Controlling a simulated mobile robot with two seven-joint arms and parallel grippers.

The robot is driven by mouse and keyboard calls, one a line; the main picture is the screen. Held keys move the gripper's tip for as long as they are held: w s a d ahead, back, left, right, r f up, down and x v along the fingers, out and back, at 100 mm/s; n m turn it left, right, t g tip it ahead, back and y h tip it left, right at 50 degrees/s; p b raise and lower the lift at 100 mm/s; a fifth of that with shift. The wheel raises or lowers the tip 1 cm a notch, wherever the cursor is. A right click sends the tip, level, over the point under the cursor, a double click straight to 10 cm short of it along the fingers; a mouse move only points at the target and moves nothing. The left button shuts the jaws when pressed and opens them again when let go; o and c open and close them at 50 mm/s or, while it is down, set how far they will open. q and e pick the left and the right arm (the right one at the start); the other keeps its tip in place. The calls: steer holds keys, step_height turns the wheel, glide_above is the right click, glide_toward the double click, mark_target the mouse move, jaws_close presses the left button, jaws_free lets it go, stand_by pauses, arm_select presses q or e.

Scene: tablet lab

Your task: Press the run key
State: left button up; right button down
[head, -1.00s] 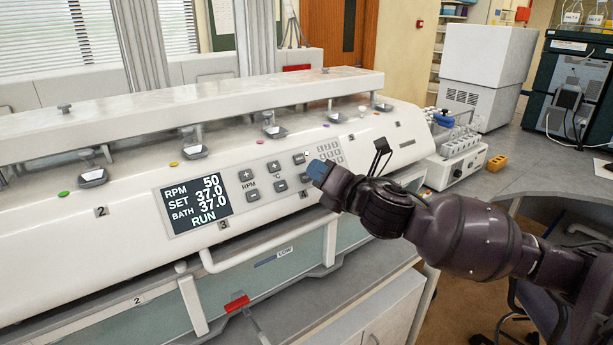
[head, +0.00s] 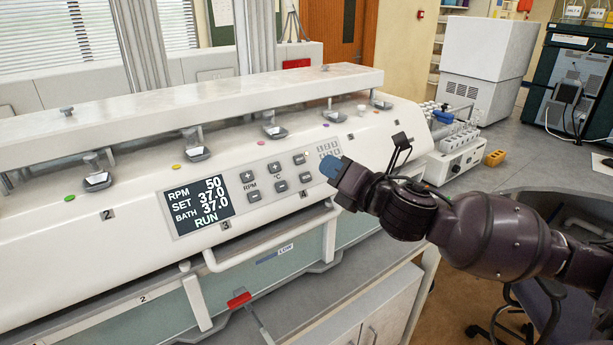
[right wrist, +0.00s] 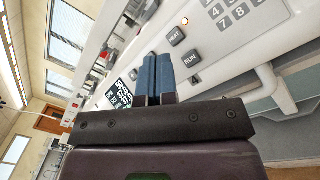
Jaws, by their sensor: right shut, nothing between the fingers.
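The run key (head: 306,178) is a small grey square key at the right of the white bath's control panel. In the right wrist view the key (right wrist: 191,59) reads RUN, below a HEAT key (right wrist: 176,36). The dark display (head: 199,206) shows RPM 50, SET 37.0, BATH 37.0 and the word RUN. My right gripper (head: 329,167) is shut and empty, its blue fingertips just right of the run key and apart from it in the head view. The fingers (right wrist: 158,62) also show in the right wrist view, left of the key. My left gripper is out of view.
Plus and minus keys (head: 254,196) sit left of the run key, and a printed number pad (head: 328,148) lies above right. A white rail (head: 270,247) runs below the panel.

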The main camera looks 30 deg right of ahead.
stand_by(0.5)
steer(key=s+f+m+g+h+b, duration=0.1)
steer(key=s+f+m+g, duration=0.15)
steer(key=f+m, duration=0.7)
steer(key=s+f+m+g+h+b, duration=0.1)
steer(key=s+f+m, duration=0.3)
steer(key=f, duration=1.1)
steer(key=s+a+f+m+g, duration=0.1)
steer(key=s+a+f+m, duration=0.1)
steer(key=s+f+m, duration=0.4)
steer(key=s+a+f+m+g+b, duration=0.1)
steer(key=s+a+f+m+g, duration=0.1)
steer(key=s+f+m, duration=0.4)
step_height(320, 180, down, 6)
steer(key=a+m, duration=0.1)
steer(key=m, duration=0.2)
steer(key=shift+h, duration=0.4)
